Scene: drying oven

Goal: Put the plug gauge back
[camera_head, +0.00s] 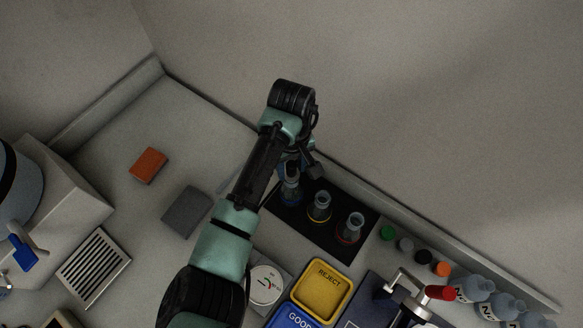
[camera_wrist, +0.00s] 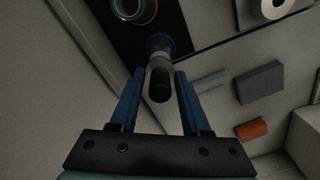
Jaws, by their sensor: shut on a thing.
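In the wrist view my gripper (camera_wrist: 160,74) is shut on a short cylinder with a grey body and a black rounded end (camera_wrist: 160,88), which I take to be the plug gauge. Behind it, in line with it, is the flask with the blue ring (camera_wrist: 160,43). I cannot tell whether the gauge touches the flask or is only in front of it. In the head view my arm reaches to the blue-ringed flask (camera_head: 290,190) on the black mat (camera_head: 325,239); my fingers and the gauge are mostly hidden there.
A yellow-ringed flask (camera_head: 319,207) and a red-ringed flask (camera_head: 350,228) stand on the mat. Nearby are a yellow REJECT tray (camera_head: 324,267), a blue GOOD tray (camera_head: 284,319), a round dial (camera_head: 265,286), a grey block (camera_head: 187,211) and an orange block (camera_head: 148,165). Several bottles stand at right.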

